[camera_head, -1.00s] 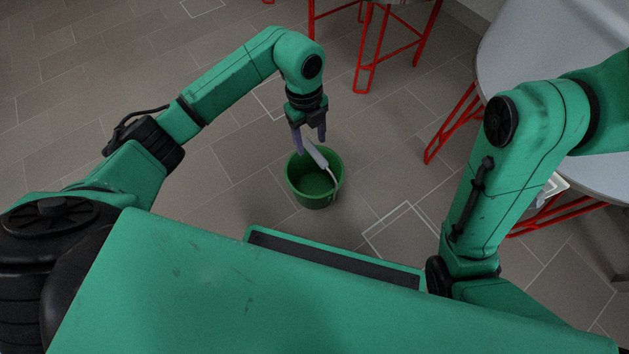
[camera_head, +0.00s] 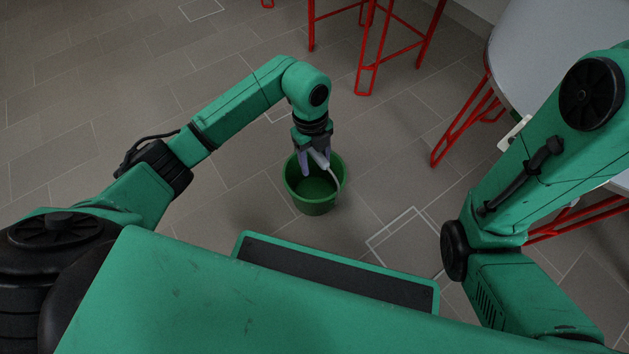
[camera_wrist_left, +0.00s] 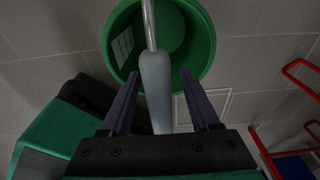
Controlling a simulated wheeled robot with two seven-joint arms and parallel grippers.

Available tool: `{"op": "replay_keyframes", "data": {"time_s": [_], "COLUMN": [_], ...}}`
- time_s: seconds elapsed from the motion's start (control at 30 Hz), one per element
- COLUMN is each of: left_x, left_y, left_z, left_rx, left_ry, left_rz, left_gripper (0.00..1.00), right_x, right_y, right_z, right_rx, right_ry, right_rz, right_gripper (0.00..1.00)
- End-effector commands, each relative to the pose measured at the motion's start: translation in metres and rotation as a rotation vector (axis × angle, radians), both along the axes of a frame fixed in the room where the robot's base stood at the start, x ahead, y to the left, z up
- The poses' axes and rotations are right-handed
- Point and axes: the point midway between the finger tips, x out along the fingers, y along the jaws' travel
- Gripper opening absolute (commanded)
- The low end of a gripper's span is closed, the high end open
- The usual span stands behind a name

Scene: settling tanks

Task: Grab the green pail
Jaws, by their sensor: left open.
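The green pail (camera_head: 313,205) stands upright on the floor in front of me. Its handle has a pale grey grip (camera_wrist_left: 156,85) on a thin metal wire and rises over the opening. My left gripper (camera_head: 314,162) is open just above the pail, fingers pointing down. In the left wrist view the grey grip lies between the two spread fingers (camera_wrist_left: 159,76), with a gap on each side, and the pail (camera_wrist_left: 203,45) shows behind it. My right arm is at the right, but its gripper is out of the picture.
A light table (camera_head: 550,50) with red legs stands at the right, and a small pale item (camera_head: 515,132) is partly hidden by my right arm. Red-legged furniture (camera_head: 368,60) stands at the back. The tiled floor left of the pail is clear.

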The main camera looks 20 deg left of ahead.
Motion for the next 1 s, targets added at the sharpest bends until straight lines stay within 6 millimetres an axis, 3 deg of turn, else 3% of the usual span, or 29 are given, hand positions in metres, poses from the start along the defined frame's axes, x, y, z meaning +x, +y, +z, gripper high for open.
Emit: {"op": "replay_keyframes", "data": {"time_s": [0.43, 0.47, 0.6, 1.0], "left_x": [-0.0002, -0.0002, -0.0001, -0.0001], "left_y": [0.0002, 0.0002, 0.0002, 0.0002], "left_z": [-0.0038, -0.0037, -0.0037, -0.0035], "left_rx": [0.001, 0.001, 0.001, 0.000], "left_ry": [0.001, 0.001, 0.001, 0.000], "left_rz": [0.000, 0.000, 0.000, 0.000], "left_gripper": [0.62, 0.55, 0.01, 0.00], "right_x": [-0.0001, -0.0001, 0.0000, 0.0002], "right_y": [0.0002, 0.0002, 0.0002, 0.0000], "right_z": [0.0022, 0.0022, 0.0021, 0.0021], "right_rx": [0.000, 0.000, 0.000, 0.000], "right_ry": [0.000, 0.000, 0.000, 0.000], "right_rz": [0.001, 0.001, 0.001, 0.000], "right_gripper": [0.50, 0.50, 0.50, 0.50]}}
